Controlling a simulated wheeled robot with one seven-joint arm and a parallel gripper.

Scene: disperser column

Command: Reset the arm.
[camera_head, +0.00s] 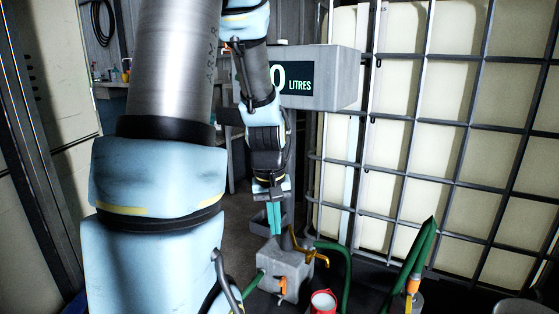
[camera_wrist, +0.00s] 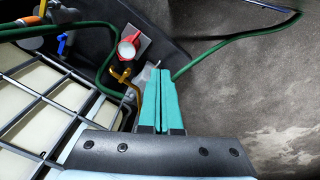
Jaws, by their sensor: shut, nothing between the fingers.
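My gripper (camera_head: 274,219) points down in the head view, with its two teal fingers pressed together and nothing between them. It hangs just above and behind a grey box-shaped block (camera_head: 287,262) with a yellow-brown bent pipe (camera_head: 304,250) beside the fingertips. In the wrist view my gripper (camera_wrist: 160,88) shows its teal fingers side by side and shut. Its tips are close to the yellow-brown pipe (camera_wrist: 122,76); I cannot tell whether they touch. My arm fills the left and middle of the head view and hides part of the room.
A white tank in a metal cage (camera_head: 440,125) stands at the right. A grey box marked "LITRES" (camera_head: 335,75) is behind my arm. A red-rimmed container (camera_head: 323,302) and green hoses (camera_head: 420,258) are low in front. Bare floor (camera_wrist: 255,95) shows at right in the wrist view.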

